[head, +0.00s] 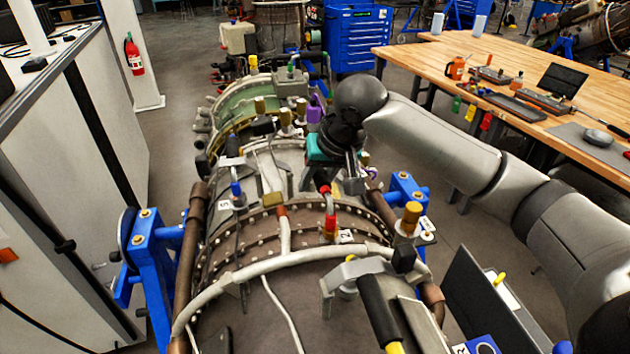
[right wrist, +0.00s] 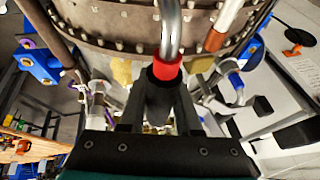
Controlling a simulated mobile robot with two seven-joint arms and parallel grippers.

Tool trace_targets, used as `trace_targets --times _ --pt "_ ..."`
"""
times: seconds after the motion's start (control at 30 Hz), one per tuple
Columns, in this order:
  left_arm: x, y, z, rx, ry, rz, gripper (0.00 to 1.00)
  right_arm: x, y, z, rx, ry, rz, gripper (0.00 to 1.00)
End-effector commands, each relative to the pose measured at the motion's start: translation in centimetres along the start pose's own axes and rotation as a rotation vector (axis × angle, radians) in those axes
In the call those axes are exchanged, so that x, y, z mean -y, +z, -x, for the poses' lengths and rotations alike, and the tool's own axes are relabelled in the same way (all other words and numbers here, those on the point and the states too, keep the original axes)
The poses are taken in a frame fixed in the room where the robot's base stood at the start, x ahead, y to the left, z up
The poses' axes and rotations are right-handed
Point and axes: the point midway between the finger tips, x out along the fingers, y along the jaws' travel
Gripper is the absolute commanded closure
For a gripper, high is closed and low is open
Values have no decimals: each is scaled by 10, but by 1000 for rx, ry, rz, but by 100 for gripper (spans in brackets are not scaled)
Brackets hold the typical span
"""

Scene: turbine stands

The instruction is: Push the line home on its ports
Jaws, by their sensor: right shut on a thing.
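The line is a short bent grey tube (head: 329,203) with red collars, on top of the brown riveted turbine casing. Its near red collar (head: 329,224) stands over a brass-coloured fitting beside a small numbered white plate (head: 346,236). I cannot tell how deep it sits. My right gripper (head: 326,182) is over the casing at the far end of the line. In the right wrist view its fingers (right wrist: 160,95) are closed at the other red collar (right wrist: 167,69), with the grey tube (right wrist: 171,25) rising from it. The port below is hidden by the fingers. My left gripper is not in view.
Blue stand brackets (head: 150,262) flank the turbine. Several brass, blue and red capped fittings stand around the line, including a tall brass-capped one (head: 411,216) at right. A black-handled part (head: 378,310) lies nearer. A wooden workbench (head: 425,58) stands behind my right arm.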

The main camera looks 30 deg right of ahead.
Motion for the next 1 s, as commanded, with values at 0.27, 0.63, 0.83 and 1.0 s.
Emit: trace_targets --times 0.27,0.63,0.83,1.0 --pt "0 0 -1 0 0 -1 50 -3 10 -8 32 13 1 68" --pt "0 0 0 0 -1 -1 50 -2 7 -6 21 9 1 34" --pt "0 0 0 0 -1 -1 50 -2 6 -5 21 9 1 24" --pt "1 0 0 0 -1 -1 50 -2 6 -5 19 8 1 24"
